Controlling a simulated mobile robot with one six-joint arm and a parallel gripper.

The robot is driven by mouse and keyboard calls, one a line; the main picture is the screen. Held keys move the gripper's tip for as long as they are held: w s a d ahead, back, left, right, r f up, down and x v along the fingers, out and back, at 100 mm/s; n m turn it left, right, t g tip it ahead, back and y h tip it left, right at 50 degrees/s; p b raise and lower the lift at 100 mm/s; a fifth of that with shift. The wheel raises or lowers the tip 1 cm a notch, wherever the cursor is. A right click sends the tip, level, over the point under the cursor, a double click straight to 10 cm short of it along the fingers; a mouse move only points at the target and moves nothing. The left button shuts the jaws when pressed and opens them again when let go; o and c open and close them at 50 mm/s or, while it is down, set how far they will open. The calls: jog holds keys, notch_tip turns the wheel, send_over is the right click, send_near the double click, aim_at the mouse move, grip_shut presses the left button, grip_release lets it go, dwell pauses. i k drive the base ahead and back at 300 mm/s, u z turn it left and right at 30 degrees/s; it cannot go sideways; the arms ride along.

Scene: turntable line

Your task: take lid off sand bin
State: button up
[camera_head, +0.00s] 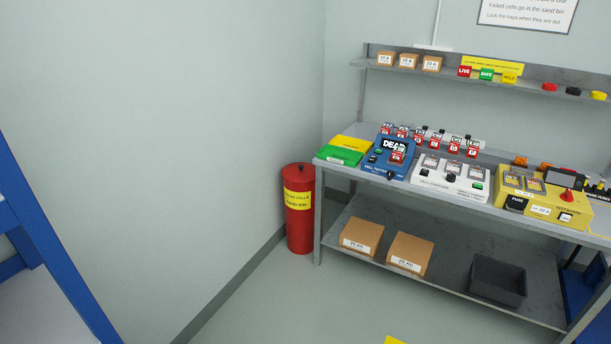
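The sand bin (299,225) is a red upright cylinder with a yellow label around its upper part. It stands on the floor in the corner, just left of the workbench and close to the wall. Its top is covered by a red lid (299,169), which appears to sit flat on it. The bin's right side is close to the bench leg. My gripper is not in view.
The grey workbench (340,175) carries several devices, including a blue unit (388,160) and a yellow one (545,205). Boxes (361,237) and a dark tray (497,281) lie on its lower shelf. A blue frame (62,260) stands at left. The floor (290,300) before the bin looks clear.

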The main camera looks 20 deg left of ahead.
aim_at(299, 173)
jog(key=u, duration=0.25)
jog(key=i, duration=1.25)
jog(key=u, duration=0.3)
jog(key=i, duration=0.85)
jog(key=u, duration=0.6)
jog(key=i, duration=0.7)
jog(key=u, duration=0.8)
jog(key=i, duration=0.5)
jog(key=u, duration=0.7)
jog(key=i, duration=0.65)
jog(key=u, duration=0.2)
